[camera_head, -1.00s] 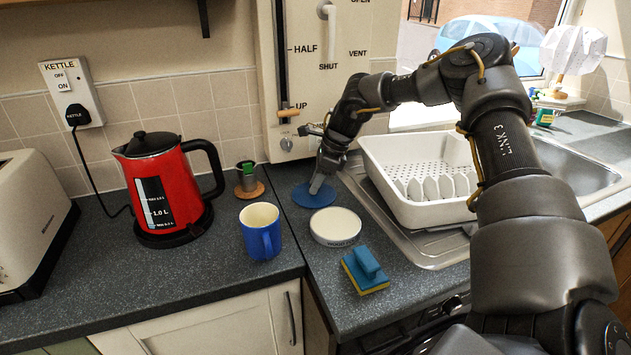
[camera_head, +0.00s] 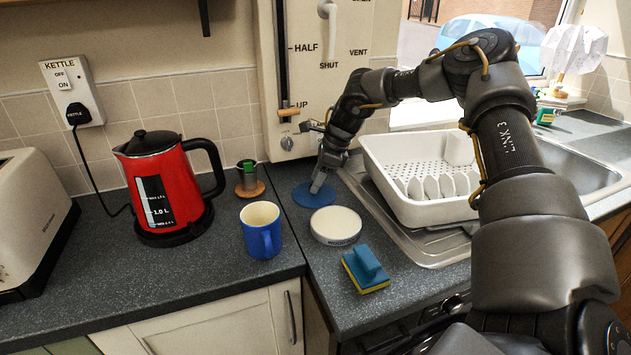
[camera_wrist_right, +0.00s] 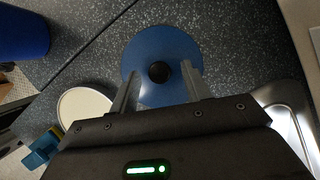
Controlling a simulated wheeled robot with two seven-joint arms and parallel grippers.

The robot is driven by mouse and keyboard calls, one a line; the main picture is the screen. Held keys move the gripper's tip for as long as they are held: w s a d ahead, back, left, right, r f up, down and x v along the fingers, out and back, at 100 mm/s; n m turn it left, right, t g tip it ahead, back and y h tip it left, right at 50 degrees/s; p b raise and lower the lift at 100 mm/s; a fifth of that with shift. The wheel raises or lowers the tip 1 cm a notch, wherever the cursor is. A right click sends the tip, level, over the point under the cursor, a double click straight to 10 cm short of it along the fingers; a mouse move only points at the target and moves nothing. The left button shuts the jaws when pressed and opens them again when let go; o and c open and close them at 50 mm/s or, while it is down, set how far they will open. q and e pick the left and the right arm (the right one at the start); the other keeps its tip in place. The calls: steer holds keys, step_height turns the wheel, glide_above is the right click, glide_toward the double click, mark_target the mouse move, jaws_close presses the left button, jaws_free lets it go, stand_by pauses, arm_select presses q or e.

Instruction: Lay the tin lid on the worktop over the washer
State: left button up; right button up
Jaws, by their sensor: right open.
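The tin lid, a flat blue disc (camera_head: 312,195) with a dark round knob, lies flat on the right-hand worktop (camera_head: 300,262), just right of the seam. My right gripper (camera_head: 318,186) is low over the lid. In the wrist view its fingers (camera_wrist_right: 160,72) are open, one on each side of the knob, with gaps visible. A round tin (camera_head: 336,225), white on top with lettering on its side, stands in front of the lid. My left gripper is out of view.
A blue mug (camera_head: 262,230) and red kettle (camera_head: 166,190) stand left of the seam. A blue and yellow sponge (camera_head: 365,270) lies in front of the tin. A white dish rack (camera_head: 400,205) stands right. Bare worktop shows left of the sponge.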

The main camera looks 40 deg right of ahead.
steer(key=v, duration=1.1)
steer(key=shift+b, duration=0.3)
